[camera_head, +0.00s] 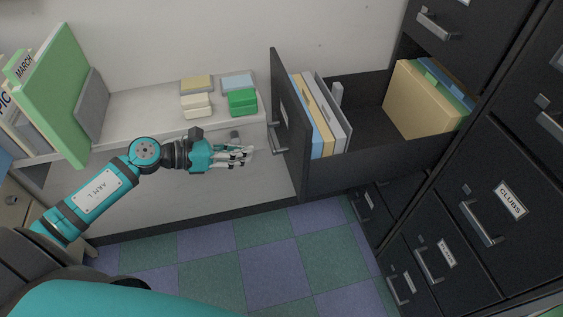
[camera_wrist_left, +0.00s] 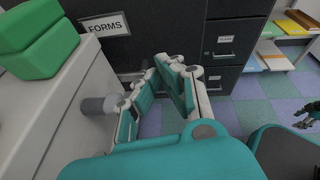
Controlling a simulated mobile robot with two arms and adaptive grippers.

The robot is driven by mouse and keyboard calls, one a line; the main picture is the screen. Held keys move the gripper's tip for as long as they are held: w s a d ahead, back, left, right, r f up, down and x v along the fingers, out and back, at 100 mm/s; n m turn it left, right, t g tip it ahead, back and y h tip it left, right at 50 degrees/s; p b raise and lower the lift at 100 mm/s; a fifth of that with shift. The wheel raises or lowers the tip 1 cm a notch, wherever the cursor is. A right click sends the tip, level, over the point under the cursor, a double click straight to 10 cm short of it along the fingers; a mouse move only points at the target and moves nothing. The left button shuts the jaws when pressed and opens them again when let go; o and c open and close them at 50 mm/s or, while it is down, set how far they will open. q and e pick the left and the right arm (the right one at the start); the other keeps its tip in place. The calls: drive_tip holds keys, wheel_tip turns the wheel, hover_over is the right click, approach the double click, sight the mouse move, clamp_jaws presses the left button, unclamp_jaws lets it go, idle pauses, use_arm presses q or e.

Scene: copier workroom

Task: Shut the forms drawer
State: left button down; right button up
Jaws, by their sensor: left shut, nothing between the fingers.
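The forms drawer (camera_head: 375,150) stands pulled well out of the dark filing cabinet on the right, its front facing left. Its handle (camera_head: 279,141) is on that front. In the left wrist view the FORMS label (camera_wrist_left: 105,25) shows on the dark drawer front. My left gripper (camera_head: 250,152) is shut and empty, pointing at the drawer front just left of the handle; a small gap seems to show, but contact is hard to judge. In the left wrist view its fingers (camera_wrist_left: 168,72) are before the dark front. My right gripper (camera_wrist_left: 304,118) shows small at that view's right edge, its jaw state unclear.
Folders (camera_head: 312,120) stand at the drawer's front end and more (camera_head: 422,103) at its back. A pale counter (camera_head: 130,105) runs beside my left arm, with a green block (camera_head: 242,102) and a grey knob (camera_wrist_left: 97,105) close to the gripper. Lower drawers are shut; the checkered floor is clear.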

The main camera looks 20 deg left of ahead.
use_arm(q)
wheel_tip(320, 180, down, 2)
drive_tip(key=s+a+m+g, duration=0.1)
drive_tip(key=a+m+g, duration=0.1)
drive_tip(key=m+g, duration=0.1)
drive_tip(key=p, duration=0.2)
approach(294, 165)
wheel_tip(294, 165, down, 3)
drive_tip(key=shift+y, duration=0.4)
drive_tip(key=w+d, duration=0.1)
drive_tip(key=d, duration=0.1)
drive_tip(key=w+d+p, duration=0.1)
drive_tip(key=shift+w+d, duration=0.25)
drive_tip(key=shift+d, duration=0.1)
drive_tip(key=shift+w+d, duration=0.25)
drive_tip(key=shift+d, duration=0.15)
